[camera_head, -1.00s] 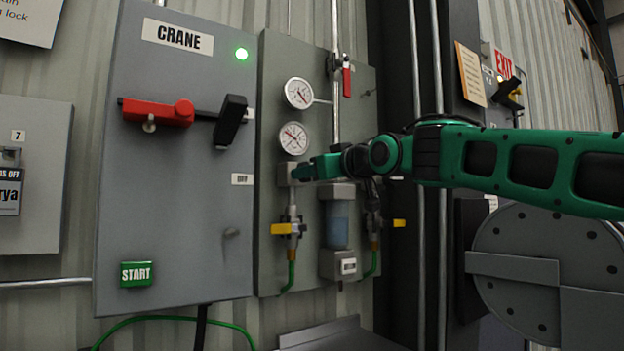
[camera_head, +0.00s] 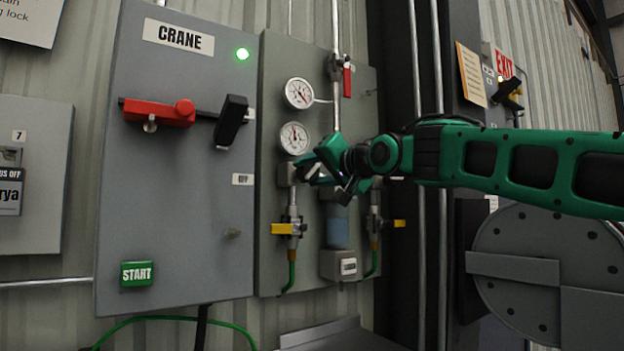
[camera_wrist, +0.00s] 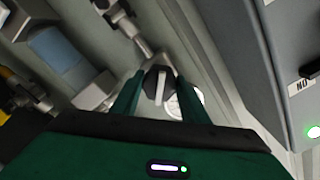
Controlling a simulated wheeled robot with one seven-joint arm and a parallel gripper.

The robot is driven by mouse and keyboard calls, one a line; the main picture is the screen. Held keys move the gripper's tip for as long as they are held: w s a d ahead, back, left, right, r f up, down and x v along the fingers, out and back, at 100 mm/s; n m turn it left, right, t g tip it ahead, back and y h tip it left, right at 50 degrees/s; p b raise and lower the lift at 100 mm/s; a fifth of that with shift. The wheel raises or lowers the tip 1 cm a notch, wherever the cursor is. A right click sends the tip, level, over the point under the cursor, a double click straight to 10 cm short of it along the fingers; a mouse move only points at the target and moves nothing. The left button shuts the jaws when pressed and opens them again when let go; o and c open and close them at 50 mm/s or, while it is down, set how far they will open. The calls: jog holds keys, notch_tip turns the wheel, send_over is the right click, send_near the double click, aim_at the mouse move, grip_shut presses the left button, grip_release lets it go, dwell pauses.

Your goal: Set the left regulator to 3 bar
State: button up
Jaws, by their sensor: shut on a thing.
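The left regulator (camera_head: 286,174) is a grey body on the panel, above the left yellow-handled valve (camera_head: 289,229). My gripper (camera_head: 306,170) is at its front and hides most of its knob in the head view. In the wrist view, the dark knob with a pale bar (camera_wrist: 159,86) sits between the two green fingers of my gripper (camera_wrist: 158,93), which are shut on it. The lower round gauge (camera_head: 294,138) is just above the regulator. Its needle points about straight up, but its numbers are too small to read. The gauge is partly behind a finger in the wrist view (camera_wrist: 186,103).
A second gauge (camera_head: 299,94) and a red-handled valve (camera_head: 347,80) are higher on the panel. A filter bowl (camera_head: 337,232) and another yellow-handled valve (camera_head: 398,223) are to the right. The CRANE cabinet (camera_head: 175,250) stands close on the left.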

jog(key=shift+w+d+r+m, duration=0.1)
jog(key=shift+d+m, duration=0.1)
jog(key=shift+m, duration=0.6)
jog(key=shift+w+d+r+m, duration=0.1)
jog(key=shift+d+m, duration=0.1)
jog(key=shift+m, duration=0.6)
jog(key=shift+f, duration=0.1)
jog(key=o, duration=1.1)
jog(key=shift+c, duration=0.2)
jog(key=shift+a, duration=0.15)
jog(key=shift+s, duration=0.15)
jog(key=v, duration=1)
jog(key=shift+d, duration=0.3)
jog(key=shift+s+f, duration=0.1)
